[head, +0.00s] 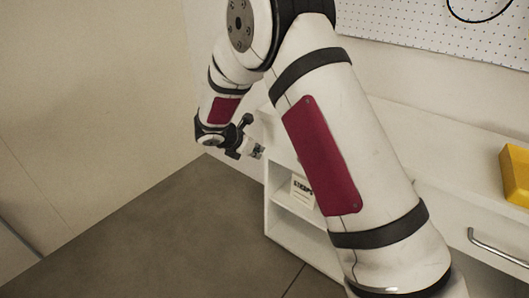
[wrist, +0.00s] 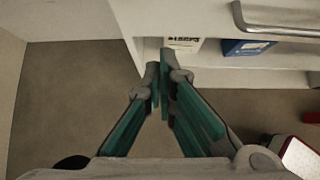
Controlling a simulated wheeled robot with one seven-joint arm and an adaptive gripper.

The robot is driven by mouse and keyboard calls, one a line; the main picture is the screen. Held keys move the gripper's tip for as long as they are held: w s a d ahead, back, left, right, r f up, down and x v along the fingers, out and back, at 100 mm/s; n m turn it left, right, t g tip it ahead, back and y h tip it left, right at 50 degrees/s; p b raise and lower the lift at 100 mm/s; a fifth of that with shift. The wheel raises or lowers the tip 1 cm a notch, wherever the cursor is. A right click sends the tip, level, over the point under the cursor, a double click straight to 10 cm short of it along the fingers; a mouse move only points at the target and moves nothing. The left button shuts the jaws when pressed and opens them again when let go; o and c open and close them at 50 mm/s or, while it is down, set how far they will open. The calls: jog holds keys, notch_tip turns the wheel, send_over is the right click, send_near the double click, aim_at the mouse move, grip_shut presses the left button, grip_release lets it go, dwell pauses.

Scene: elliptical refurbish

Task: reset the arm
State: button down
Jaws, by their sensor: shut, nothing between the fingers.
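My arm fills the middle of the head view, white with dark red panels and black bands. It is bent, and its end hangs down at the left of the white cabinet. My gripper (head: 258,152) shows small there, in front of the cabinet's left end. In the wrist view my gripper (wrist: 161,75) has its green-sided fingers brought together at the tips. Nothing is held between them. The fingertips lie over the cabinet's open shelf edge in that view; whether they touch it I cannot tell.
The white cabinet (head: 283,232) has open shelves with a labelled white box (head: 301,188). The wrist view also shows a blue box (wrist: 247,47), a drawer handle (wrist: 290,22) and a red-and-white object (wrist: 300,157). A yellow bin (head: 516,174) stands on the counter. Floor at left is clear.

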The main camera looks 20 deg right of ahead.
jog(key=s+d+r+m+g, duration=0.2)
jog(key=s+d+r+m, duration=0.3)
jog(key=s+r, duration=0.5)
jog(key=s+d+r+m+g, duration=0.1)
jog(key=s+d+r+m, duration=0.1)
jog(key=s+r+m, duration=0.65)
jog(key=s+a+r+m+y, duration=0.15)
jog(key=s+m, duration=0.25)
jog(key=s, duration=0.6)
jog(key=s+a+m+g+y, duration=0.1)
jog(key=s+a+m+y, duration=0.2)
jog(key=s, duration=0.7)
jog(key=s+m+y, duration=0.3)
jog(key=s+m, duration=0.2)
jog(key=s, duration=0.5)
notch_tip(320, 180, up, 18)
jog(key=t+p, duration=0.3)
jog(key=p, duration=1.3)
jog(key=shift+a+r+p, duration=0.15)
jog(key=shift+a+p, duration=0.2)
